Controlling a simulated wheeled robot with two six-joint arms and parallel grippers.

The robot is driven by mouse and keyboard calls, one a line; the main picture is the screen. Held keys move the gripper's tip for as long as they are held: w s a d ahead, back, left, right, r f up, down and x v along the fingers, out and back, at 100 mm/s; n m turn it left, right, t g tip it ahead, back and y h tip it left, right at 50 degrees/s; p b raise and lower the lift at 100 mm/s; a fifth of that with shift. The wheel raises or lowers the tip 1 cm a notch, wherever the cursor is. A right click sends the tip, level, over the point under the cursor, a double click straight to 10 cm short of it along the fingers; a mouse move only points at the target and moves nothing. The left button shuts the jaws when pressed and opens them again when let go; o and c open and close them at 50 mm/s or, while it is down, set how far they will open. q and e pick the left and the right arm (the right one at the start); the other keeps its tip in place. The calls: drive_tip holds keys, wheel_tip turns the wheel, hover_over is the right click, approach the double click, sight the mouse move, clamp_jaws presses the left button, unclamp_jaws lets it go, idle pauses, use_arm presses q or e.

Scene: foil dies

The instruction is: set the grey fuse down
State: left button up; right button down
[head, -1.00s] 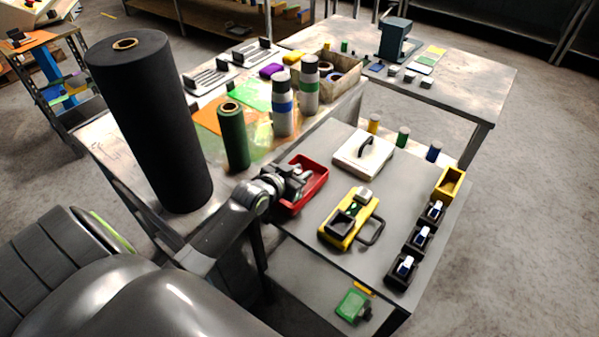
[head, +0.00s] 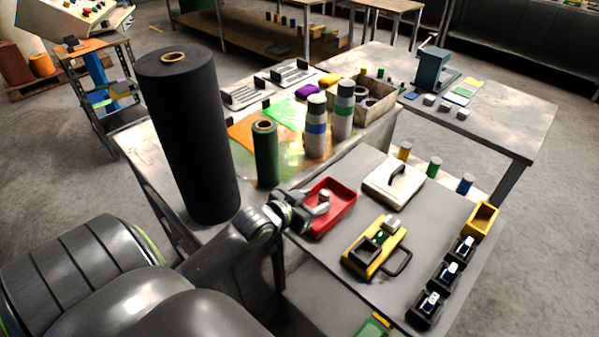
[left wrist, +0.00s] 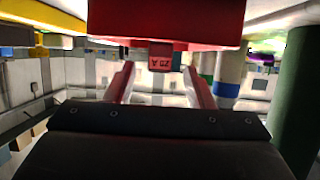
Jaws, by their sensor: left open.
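The grey fuse (head: 323,196), a small light block, lies in the red tray (head: 347,222) near its left side. My left gripper (head: 303,208) is open at the tray's left edge, just left of the fuse and apart from it as far as I can tell. In the left wrist view the red tray (left wrist: 165,20) fills the top, and a small block marked "20 A" (left wrist: 160,60) shows between and beyond the two spread fingers (left wrist: 160,88). It looks reddish there. My right gripper is not in view.
A yellow device (head: 364,263) with a black handle and a white box (head: 393,189) share the grey table. Black holders (head: 424,309) line its right edge. A green roll (head: 265,155) and a tall black roll (head: 187,135) stand behind and left of my gripper.

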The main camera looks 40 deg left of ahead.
use_arm(q)
drive_tip(key=v, duration=0.5)
drive_tip(key=shift+s, duration=0.1)
idle(0.4)
drive_tip(key=s+d+f+n+g+y, duration=0.15)
drive_tip(key=s+f+g, duration=0.3)
drive_tip(key=s, duration=0.65)
drive_tip(key=s+d+f+g+y, duration=0.25)
drive_tip(key=s+g, duration=0.35)
drive_tip(key=s, duration=0.4)
wheel_tip(320, 180, down, 27)
drive_tip(key=a+h, duration=0.1)
drive_tip(key=a, duration=0.1)
drive_tip(key=s+d+f+g, duration=0.1)
drive_tip(key=s+f+g, duration=0.1)
drive_tip(key=s+f, duration=1.2)
drive_tip(key=shift+s+d+f+h, duration=0.2)
drive_tip(key=shift+s+f+h, duration=0.2)
drive_tip(key=shift+s, duration=0.35)
